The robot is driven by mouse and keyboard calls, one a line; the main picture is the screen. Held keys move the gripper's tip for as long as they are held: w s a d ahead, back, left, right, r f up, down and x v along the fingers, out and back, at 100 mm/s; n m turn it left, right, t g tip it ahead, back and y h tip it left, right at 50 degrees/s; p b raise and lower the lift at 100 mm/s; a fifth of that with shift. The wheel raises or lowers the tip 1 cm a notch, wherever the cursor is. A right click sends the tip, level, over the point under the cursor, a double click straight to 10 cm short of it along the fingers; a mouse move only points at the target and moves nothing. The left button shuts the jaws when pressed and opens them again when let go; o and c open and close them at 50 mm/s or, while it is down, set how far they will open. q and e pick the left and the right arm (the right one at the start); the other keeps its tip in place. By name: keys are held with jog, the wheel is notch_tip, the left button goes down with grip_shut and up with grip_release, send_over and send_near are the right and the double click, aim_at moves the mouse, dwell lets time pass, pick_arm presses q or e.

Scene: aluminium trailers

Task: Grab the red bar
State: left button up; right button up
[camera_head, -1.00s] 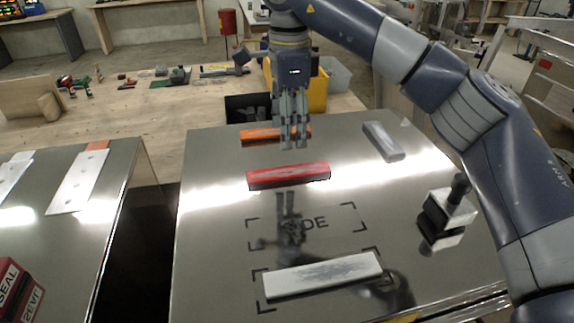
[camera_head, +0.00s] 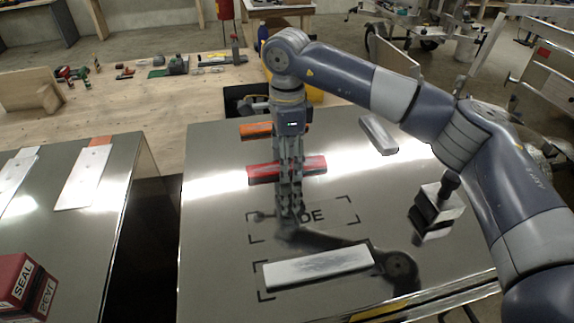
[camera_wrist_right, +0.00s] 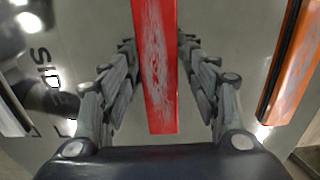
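The red bar (camera_head: 261,174) lies on the shiny metal table (camera_head: 215,230), behind the "SIDE" marking. In the head view my right gripper (camera_head: 289,200) points down and covers the bar's middle. In the right wrist view the red bar (camera_wrist_right: 158,75) runs lengthwise between the spread fingers of my right gripper (camera_wrist_right: 157,45). A finger stands on each side with a visible gap, so the gripper is open and holds nothing. The height of the fingertips relative to the bar is hard to tell. My left gripper is not in view.
An orange bar (camera_head: 256,130) lies behind the red one. Grey bars lie at the back right (camera_head: 378,135) and in the front bracket marks (camera_head: 318,268). A black-and-silver block with a knob (camera_head: 437,208) stands at right. Red "SEAL" boxes (camera_head: 20,280) sit on the left table.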

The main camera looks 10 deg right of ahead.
jog(key=c, duration=1)
jog(key=shift+r, duration=0.1)
